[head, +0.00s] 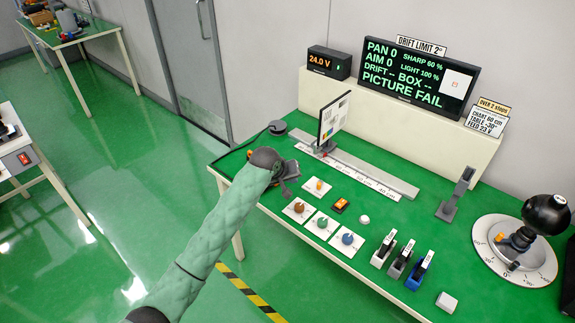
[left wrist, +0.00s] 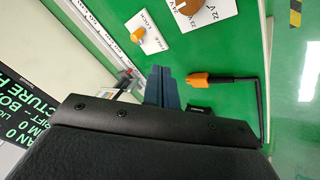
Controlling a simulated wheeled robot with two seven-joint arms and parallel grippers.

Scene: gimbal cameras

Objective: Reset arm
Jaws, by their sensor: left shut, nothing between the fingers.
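My left arm (head: 205,232) in a pale green sleeve reaches in from the lower left of the head view. My left gripper (head: 286,190) is over the left end of the green bench (head: 400,215), pointing down, largely hidden by its own wrist. In the left wrist view its dark fingers (left wrist: 162,75) are together with nothing between them. They appear above the green surface, between an orange lever switch (left wrist: 140,34) and an orange plug (left wrist: 205,78) on a black cable; contact with the bench cannot be told. My right gripper is not in view.
A test chart (head: 333,122) stands on a rail (head: 362,172) behind the gripper. The display (head: 418,75) reads PICTURE FAIL. Green floor lies left.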

